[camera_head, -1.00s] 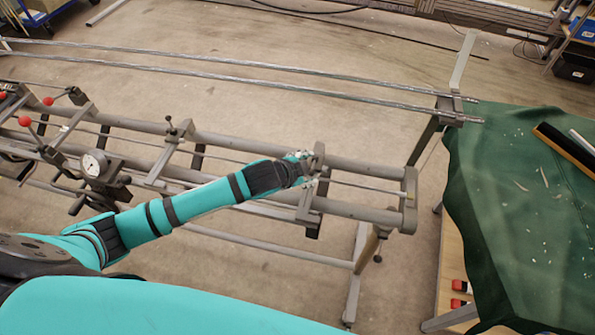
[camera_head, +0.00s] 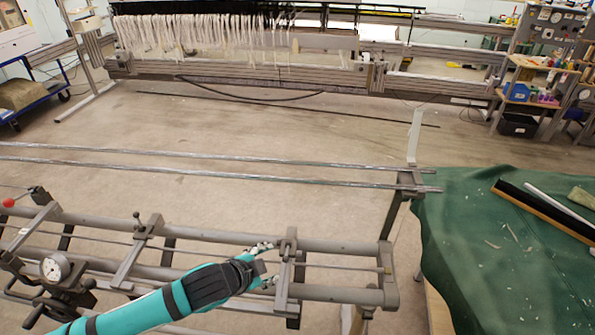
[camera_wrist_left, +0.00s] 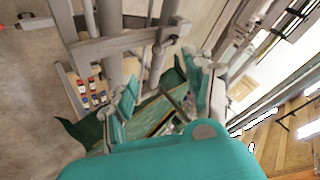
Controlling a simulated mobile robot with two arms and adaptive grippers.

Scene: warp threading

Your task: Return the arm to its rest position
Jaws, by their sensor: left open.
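My left arm comes in from the bottom left in the head view, teal with dark bands. Its gripper (camera_head: 268,265) is open, with its fingertips close to a grey upright clamp (camera_head: 286,270) on the metal frame. I cannot tell whether they touch it. In the left wrist view the two teal fingers (camera_wrist_left: 165,95) stand apart with nothing clearly held between them. Grey frame bars (camera_wrist_left: 110,45) show beyond and beside the fingers. My right gripper is not in either view.
The frame's rails (camera_head: 210,233) run across the lower left, with a dial gauge (camera_head: 56,267). Two long rods (camera_head: 250,174) lie beyond them. A table with green cloth (camera_head: 480,240) stands at right. A loom with white threads (camera_head: 190,33) is at the back. Open floor (camera_head: 250,125) lies between.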

